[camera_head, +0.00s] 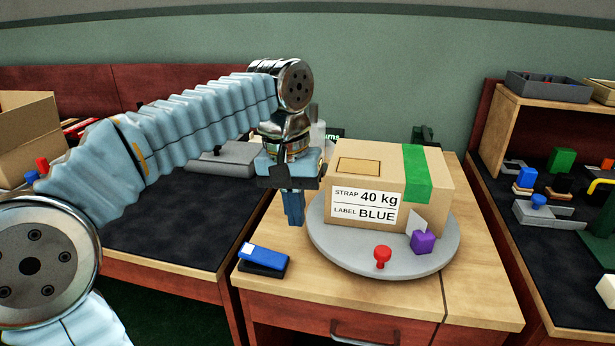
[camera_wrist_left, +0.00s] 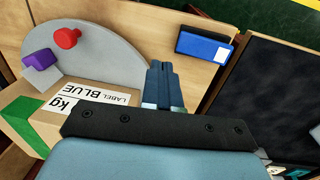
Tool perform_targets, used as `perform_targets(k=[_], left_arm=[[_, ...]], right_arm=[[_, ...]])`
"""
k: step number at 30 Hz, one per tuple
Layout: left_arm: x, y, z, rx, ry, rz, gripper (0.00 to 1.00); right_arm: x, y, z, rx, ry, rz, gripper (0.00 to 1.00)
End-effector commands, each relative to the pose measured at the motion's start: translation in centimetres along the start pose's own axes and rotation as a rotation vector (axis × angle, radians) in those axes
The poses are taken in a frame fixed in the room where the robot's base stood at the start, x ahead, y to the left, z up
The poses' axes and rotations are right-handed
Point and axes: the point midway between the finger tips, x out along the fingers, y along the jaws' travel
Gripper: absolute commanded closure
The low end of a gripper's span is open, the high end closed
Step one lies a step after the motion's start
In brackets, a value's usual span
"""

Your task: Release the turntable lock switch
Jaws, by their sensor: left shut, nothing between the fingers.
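The grey round turntable (camera_head: 330,245) sits on the wooden table and also shows in the left wrist view (camera_wrist_left: 100,50). A red knob (camera_head: 382,254) stands on its front rim. A blue rocker-like switch with a white end and dark base (camera_head: 263,260) lies on the table left of the turntable; it also shows in the left wrist view (camera_wrist_left: 205,45). My left gripper (camera_head: 294,222) points down, shut and empty, above the table between switch and turntable, apart from both. Its fingers show in the left wrist view (camera_wrist_left: 163,66). My right gripper is not in view.
A cardboard box (camera_head: 385,180) with green tape and a "40 kg, BLUE" label stands on the turntable beside a purple block (camera_head: 423,242). Dark-topped benches flank the table; the right one (camera_head: 530,250) holds several small parts. The table's front left area is clear around the switch.

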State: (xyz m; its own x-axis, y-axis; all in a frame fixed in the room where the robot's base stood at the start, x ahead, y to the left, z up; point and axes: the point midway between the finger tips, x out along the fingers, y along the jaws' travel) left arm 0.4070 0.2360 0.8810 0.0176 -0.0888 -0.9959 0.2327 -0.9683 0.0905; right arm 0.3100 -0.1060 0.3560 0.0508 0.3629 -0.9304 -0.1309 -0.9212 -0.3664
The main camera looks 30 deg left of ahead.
Motion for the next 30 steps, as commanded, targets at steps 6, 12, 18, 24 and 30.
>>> perform_targets(k=[6,12,18,24,30], left_arm=[[-4.4,1.4,-0.1,0.001,0.004,0.002,1.0],[-6.4,2.0,0.0,0.0,0.002,0.001,1.0],[-6.8,2.1,0.0,-0.002,0.001,0.0,1.0],[-6.8,2.1,0.0,-0.001,0.001,0.0,1.0],[-6.8,2.1,0.0,-0.001,0.001,0.0,1.0]], right_arm=[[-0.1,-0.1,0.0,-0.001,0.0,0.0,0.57],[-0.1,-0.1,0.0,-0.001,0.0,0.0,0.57],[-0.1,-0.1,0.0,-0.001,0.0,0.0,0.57],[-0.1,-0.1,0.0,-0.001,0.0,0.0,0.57],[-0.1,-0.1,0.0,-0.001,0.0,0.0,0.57]])
